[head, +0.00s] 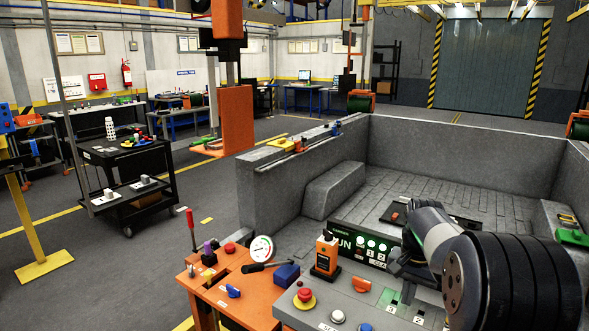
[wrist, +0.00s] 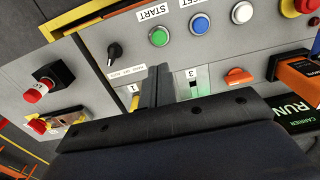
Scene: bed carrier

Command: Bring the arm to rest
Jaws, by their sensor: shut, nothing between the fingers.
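My gripper (head: 405,288) is low over the grey control panel (head: 345,305) at the lower right of the head view, partly hidden behind my own arm. In the wrist view its two dark fingers (wrist: 159,72) are together with nothing between them. They are over the panel beside the slots labelled 1 and 3. Whether the fingertips touch the panel cannot be told.
Near the fingers are a black knob (wrist: 114,51), a green START button (wrist: 158,37), a blue button (wrist: 200,23) and an orange knob (wrist: 237,76). An orange handheld unit (head: 326,255) stands on the panel. The grey carrier bed (head: 440,150) lies behind, walled.

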